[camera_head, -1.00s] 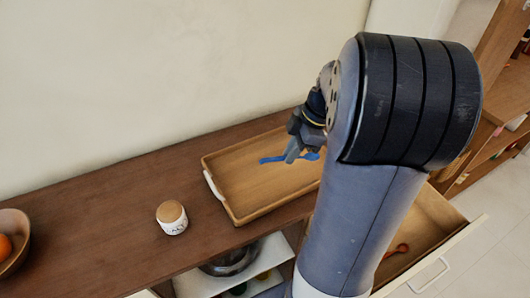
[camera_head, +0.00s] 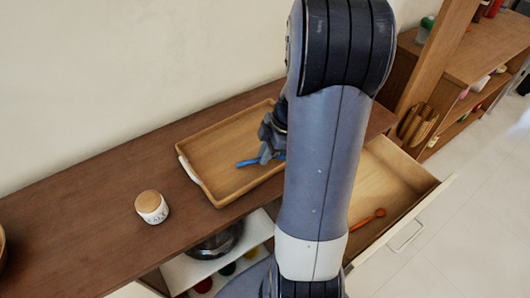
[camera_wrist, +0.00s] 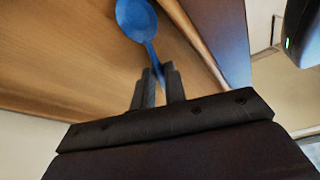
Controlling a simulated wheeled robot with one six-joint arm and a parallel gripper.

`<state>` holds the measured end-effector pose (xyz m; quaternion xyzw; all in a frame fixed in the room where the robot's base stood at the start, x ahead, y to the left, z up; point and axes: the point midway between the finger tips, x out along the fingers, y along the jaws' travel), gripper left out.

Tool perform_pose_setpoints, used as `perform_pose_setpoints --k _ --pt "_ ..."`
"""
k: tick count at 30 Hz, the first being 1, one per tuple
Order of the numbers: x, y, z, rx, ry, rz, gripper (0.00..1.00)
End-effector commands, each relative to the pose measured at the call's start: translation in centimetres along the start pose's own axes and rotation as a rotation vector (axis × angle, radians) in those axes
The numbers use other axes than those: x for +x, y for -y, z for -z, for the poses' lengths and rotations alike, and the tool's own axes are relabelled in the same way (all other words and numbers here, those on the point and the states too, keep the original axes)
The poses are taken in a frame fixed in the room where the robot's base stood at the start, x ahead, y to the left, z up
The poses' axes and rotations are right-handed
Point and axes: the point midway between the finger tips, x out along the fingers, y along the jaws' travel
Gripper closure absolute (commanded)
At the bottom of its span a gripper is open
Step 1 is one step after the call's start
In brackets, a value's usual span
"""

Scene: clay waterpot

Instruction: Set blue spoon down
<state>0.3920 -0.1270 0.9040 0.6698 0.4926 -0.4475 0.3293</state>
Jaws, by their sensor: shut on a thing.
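The blue spoon (camera_head: 247,162) is held over the wooden tray (camera_head: 215,150) on the counter. My gripper (camera_head: 266,154) is shut on it, and part of my arm hides the tray's right side. In the wrist view the spoon (camera_wrist: 136,16) shows its bowl pointing away from the fingers, with its handle between the fingertips of my gripper (camera_wrist: 158,75). The wooden surface of the tray (camera_wrist: 70,45) lies behind it. I cannot tell whether the spoon touches the tray.
A white jar with a wooden lid (camera_head: 151,206) stands on the dark counter (camera_head: 80,215), left of the tray. An open drawer (camera_head: 385,185) to the right holds an orange-red spoon (camera_head: 368,219). The counter between jar and tray is clear.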

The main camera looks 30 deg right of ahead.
Motion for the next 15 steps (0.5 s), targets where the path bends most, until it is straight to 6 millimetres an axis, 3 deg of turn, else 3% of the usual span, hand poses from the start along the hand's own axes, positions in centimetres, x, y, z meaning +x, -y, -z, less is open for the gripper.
perform_pose_setpoints --k 4,5,6,12,15 --pt "0.39 -0.01 -0.17 0.000 0.000 0.000 1.00" --pt "0.23 -0.01 -0.10 0.000 0.000 0.000 0.85" --pt "0.20 -0.01 -0.09 0.000 0.000 0.000 0.82" --pt "0.20 0.00 -0.08 0.000 0.000 0.000 0.66" --pt "0.19 0.00 -0.08 0.000 0.000 0.000 0.66"
